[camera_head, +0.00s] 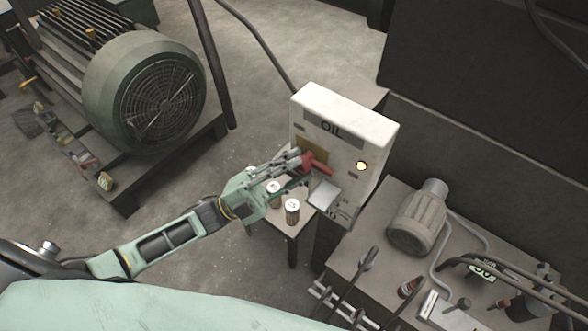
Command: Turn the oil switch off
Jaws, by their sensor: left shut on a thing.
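The oil switch is a red handle (318,164) on the front of a pale box (350,125) marked OIL. My left gripper (300,163) reaches in from the left and is shut on the red handle. The fingers cover part of the handle's left end. A round yellowish light (361,165) shows on the box to the right of the handle. My right gripper is not in view.
Two cans (292,211) stand on a small table below the box. A large green motor (145,92) is at the upper left. A bench with a smaller motor (418,222), pipes and bottles is at the lower right. Open concrete floor lies at the left.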

